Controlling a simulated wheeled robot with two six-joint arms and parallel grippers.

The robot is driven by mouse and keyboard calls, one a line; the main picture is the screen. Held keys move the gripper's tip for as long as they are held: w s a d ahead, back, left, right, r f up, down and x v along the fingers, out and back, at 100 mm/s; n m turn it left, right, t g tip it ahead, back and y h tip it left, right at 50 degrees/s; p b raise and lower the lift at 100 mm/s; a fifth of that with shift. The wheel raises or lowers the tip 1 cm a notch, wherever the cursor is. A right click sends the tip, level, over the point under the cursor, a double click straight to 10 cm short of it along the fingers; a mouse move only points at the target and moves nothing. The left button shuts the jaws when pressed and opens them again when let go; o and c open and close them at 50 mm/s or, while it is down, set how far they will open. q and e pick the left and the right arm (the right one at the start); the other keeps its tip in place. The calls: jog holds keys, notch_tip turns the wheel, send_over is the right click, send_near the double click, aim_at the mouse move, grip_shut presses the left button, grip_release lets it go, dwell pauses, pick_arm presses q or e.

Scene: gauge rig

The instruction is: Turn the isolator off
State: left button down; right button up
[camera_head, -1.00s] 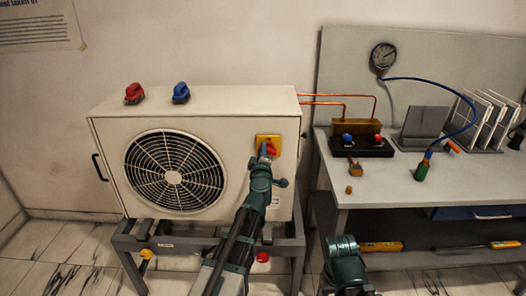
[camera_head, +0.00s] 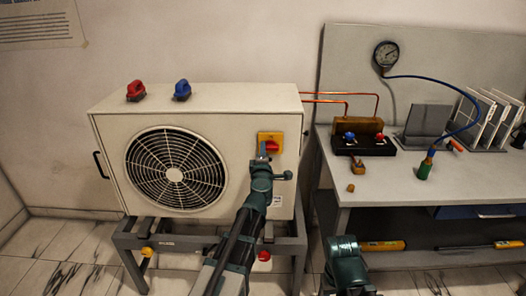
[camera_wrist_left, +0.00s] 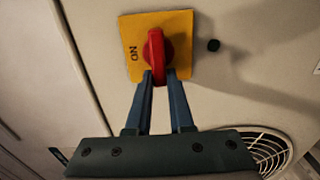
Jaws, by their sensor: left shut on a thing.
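The isolator is a red knob on a yellow plate (camera_head: 264,136) at the upper right of the beige fan unit's front. In the left wrist view the red knob (camera_wrist_left: 154,50) lies lengthwise along the fingers, across the yellow plate (camera_wrist_left: 182,22). The plate's ON label shows left of the knob. My left gripper (camera_wrist_left: 159,82) is shut on the knob's near end, one finger on each side. In the head view the left gripper (camera_head: 263,150) partly covers the plate's lower left. My right arm shows at the bottom; its fingers are out of view.
The fan unit (camera_head: 226,116) stands on a grey frame. Red (camera_head: 136,92) and blue (camera_head: 182,90) handled valves stand on its top. Copper pipes (camera_head: 338,94) run right to a bench (camera_head: 440,190) with a manifold, gauge (camera_head: 386,56) and blue hose.

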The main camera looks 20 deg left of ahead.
pick_arm(q)
jog(key=shift+s, duration=0.1)
jog(key=c, duration=0.8)
grip_release()
jog(key=shift+s, duration=0.1)
